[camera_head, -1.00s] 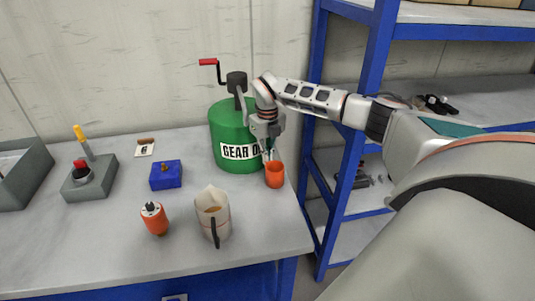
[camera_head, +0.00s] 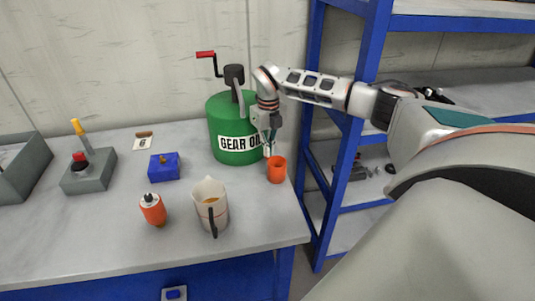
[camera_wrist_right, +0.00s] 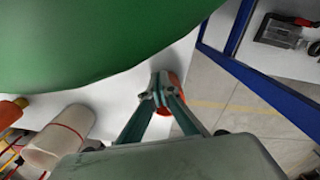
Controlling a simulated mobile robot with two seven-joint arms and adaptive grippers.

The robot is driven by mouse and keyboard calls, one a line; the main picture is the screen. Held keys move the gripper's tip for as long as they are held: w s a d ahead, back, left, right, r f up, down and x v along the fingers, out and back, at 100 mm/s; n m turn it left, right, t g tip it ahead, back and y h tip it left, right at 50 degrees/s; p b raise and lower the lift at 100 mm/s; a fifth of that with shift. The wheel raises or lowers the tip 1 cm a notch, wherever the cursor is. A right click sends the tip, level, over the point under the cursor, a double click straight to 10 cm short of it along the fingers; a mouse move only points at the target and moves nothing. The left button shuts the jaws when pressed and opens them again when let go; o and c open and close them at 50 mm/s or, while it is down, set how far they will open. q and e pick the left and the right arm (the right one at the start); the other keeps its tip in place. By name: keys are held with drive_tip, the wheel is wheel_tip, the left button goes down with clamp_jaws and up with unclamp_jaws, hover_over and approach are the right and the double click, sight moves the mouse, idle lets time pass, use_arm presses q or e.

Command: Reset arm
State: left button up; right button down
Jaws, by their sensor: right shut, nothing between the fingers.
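My right gripper (camera_head: 268,152) hangs pointing down beside the right side of the green gear oil drum (camera_head: 226,130). It is just above and slightly left of the orange cup (camera_head: 277,171) in the head view. Its fingers are together and hold nothing. In the wrist view the shut fingertips (camera_wrist_right: 161,92) overlap the orange cup (camera_wrist_right: 175,80), partly hiding it. I cannot tell whether they touch it. The green drum (camera_wrist_right: 80,40) fills the upper left there. My right arm reaches in from the right. My left gripper is not in view.
On the bench (camera_head: 110,225) stand a measuring jug (camera_head: 213,200), an orange canister (camera_head: 153,210), a blue box (camera_head: 164,168) and a grey box with a red button (camera_head: 88,175). A grey bin (camera_head: 22,170) is at far left. A blue shelf rack (camera_head: 352,165) stands right of the bench.

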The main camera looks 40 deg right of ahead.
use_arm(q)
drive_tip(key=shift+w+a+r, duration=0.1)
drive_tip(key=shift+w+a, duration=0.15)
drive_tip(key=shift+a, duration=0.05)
use_arm(e)
wheel_tip(320, 180, up, 9)
drive_tip(key=shift+f, duration=0.15)
drive_tip(key=shift+a, duration=0.1)
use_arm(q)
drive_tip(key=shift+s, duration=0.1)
